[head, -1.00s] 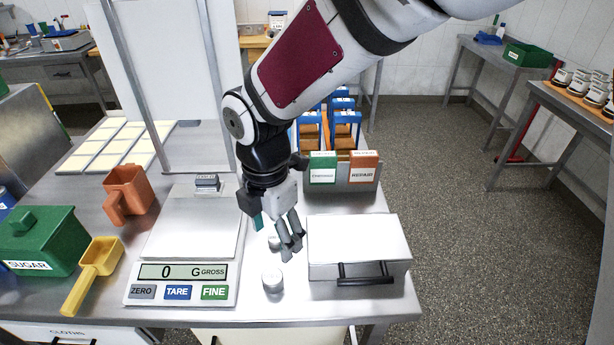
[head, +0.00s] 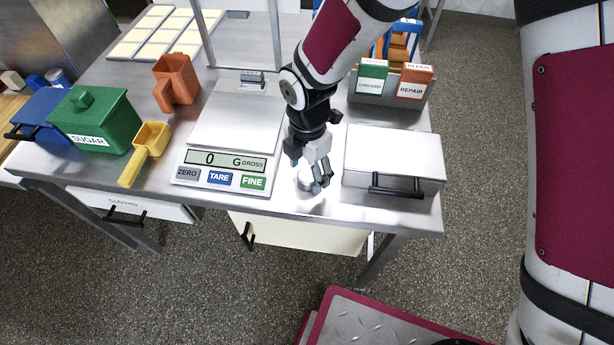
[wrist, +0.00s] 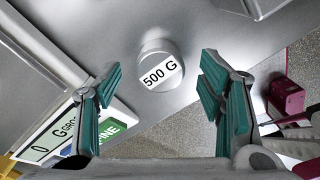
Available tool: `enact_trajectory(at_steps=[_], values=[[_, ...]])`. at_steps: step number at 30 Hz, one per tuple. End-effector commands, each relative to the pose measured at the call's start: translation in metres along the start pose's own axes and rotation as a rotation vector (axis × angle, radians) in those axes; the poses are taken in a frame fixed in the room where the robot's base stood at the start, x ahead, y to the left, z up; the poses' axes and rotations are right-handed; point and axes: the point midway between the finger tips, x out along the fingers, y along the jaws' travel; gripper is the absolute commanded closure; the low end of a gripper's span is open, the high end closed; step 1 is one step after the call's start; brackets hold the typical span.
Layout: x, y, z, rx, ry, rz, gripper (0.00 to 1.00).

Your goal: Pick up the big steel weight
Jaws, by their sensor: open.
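The big steel weight (wrist: 160,68) is a round silver cylinder labelled "500 G", standing upright on the steel table. It sits centrally between the fingers in the wrist view. In the head view the weight (head: 304,181) is partly hidden behind my gripper (head: 307,172). My gripper is open and empty, pointing down just above the weight. Its two teal-padded fingers spread left and right of the weight in the wrist view (wrist: 160,77), with clear gaps. I cannot tell whether the fingertips are down at its height.
A scale (head: 228,165) reading 0 stands close left of the gripper. A metal box (head: 395,152) with a black handle stands close right. The table's front edge (head: 330,219) is near. A green sugar bin (head: 95,122) and yellow scoop (head: 150,144) are farther left.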

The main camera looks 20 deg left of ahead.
Motion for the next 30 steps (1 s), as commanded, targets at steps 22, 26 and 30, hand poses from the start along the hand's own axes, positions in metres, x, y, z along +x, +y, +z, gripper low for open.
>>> enact_trajectory(at_steps=[22, 26, 30], values=[[0.021, 0.0, 0.0, 0.0, 0.0, 0.001, 1.0], [0.021, 0.001, 0.0, 0.0, 0.0, 0.002, 1.0], [0.02, 0.001, 0.0, 0.0, -0.001, 0.002, 1.0]])
